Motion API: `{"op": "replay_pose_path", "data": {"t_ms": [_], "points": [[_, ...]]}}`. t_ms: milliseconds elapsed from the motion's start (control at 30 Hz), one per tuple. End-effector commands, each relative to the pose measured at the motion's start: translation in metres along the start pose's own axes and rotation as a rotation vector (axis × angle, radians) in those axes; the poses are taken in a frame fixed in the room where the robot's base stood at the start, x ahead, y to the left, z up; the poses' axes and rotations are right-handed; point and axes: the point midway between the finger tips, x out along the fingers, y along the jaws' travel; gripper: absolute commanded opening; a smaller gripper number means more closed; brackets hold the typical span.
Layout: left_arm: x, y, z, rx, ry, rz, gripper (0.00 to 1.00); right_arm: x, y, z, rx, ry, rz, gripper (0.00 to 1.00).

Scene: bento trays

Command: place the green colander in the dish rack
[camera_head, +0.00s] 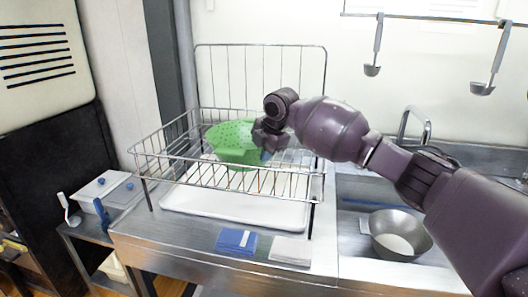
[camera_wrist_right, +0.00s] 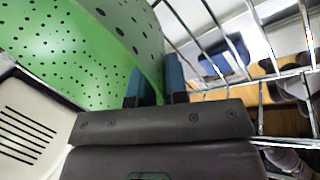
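The green colander (camera_head: 232,141), with round holes, is tilted inside the wire dish rack (camera_head: 160,164), within its basket walls. I cannot tell whether it touches the rack floor. My right gripper (camera_head: 265,153) reaches in over the rack from the right, at the colander's right side. In the right wrist view, the colander (camera_wrist_right: 75,50) fills the upper left. The blue-padded fingers of the right gripper (camera_wrist_right: 157,88) are close together with the colander's green edge between them. My left gripper is in neither view.
A white tray (camera_head: 180,205) lies under the rack. A blue sponge (camera_head: 236,241) and a pale cloth (camera_head: 290,250) lie in front. A metal bowl (camera_head: 398,236) sits in the sink at right. Ladles (camera_head: 373,68) hang at the back.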

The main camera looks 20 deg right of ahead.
Motion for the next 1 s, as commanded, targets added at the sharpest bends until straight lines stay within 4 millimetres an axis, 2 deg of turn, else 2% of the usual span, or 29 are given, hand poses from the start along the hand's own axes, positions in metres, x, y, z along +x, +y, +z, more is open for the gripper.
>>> {"op": "replay_pose_path", "data": {"t_ms": [33,100,367,467,1000], "points": [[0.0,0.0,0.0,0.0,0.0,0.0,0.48,0.0,0.0,0.0,0.0,0.0,0.0,0.22],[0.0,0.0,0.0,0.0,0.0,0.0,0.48,0.0,0.0,0.0,0.0,0.0,0.0,0.29],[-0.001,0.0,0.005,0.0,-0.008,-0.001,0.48,-0.001,0.0,0.0,0.0,0.0,0.0,0.29],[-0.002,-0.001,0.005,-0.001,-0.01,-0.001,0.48,-0.007,0.001,0.0,0.0,-0.001,0.001,0.29],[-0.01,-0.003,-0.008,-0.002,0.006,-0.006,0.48,-0.101,0.002,0.0,-0.001,-0.001,0.004,0.29]]}}
